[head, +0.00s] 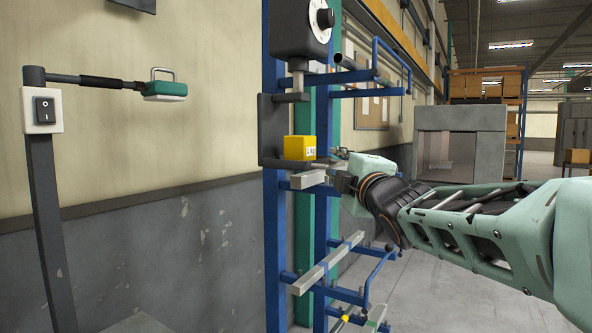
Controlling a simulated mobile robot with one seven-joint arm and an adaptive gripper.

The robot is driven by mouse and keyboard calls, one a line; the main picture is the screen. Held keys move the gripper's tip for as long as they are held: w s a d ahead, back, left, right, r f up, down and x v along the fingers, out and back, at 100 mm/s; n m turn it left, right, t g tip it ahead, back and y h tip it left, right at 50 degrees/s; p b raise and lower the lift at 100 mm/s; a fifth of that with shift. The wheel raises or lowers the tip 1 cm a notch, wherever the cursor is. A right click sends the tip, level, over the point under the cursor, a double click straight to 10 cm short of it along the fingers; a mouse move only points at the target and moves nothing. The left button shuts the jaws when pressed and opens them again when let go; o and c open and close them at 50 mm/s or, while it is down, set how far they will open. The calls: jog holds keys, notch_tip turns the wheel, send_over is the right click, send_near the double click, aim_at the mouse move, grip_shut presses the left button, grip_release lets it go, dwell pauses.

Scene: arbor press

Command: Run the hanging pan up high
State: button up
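A dark grey hanging pan (271,162) shows below a dark box with a round white dial (318,20). A short light rod (298,84) comes down from the box toward a dark upright frame (271,120) above the pan. A yellow block with a white weight label (299,148) sits upright on the pan. My gripper (338,177) reaches in from the right, just right of and slightly below the yellow block. Its fingers are small and partly hidden against the rack, so I cannot tell their opening or whether they touch anything.
A blue rack (275,235) with side arms and light grey bars (326,262) stands around and below the pan. At left, a post carries a switch (43,110) and a green-headed arm (165,88). Open floor (430,280) lies right of the rack.

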jog(key=s+d+f, duration=0.1)
jog(key=s, duration=1)
jog(key=shift+s+d+f, duration=0.2)
jog(key=shift+s+d, duration=0.1)
jog(key=shift+d, duration=0.1)
jog(key=s+a+f+m+g+h+p, duration=0.2)
jog(key=s+f+m+g+p, duration=0.8)
jog(key=s+f+m, duration=0.8)
jog(key=s+f+g+h, duration=0.1)
jog(key=s+f+g, duration=0.2)
jog(key=shift+s+g+p, duration=0.3)
jog(key=shift+s+p, duration=0.05)
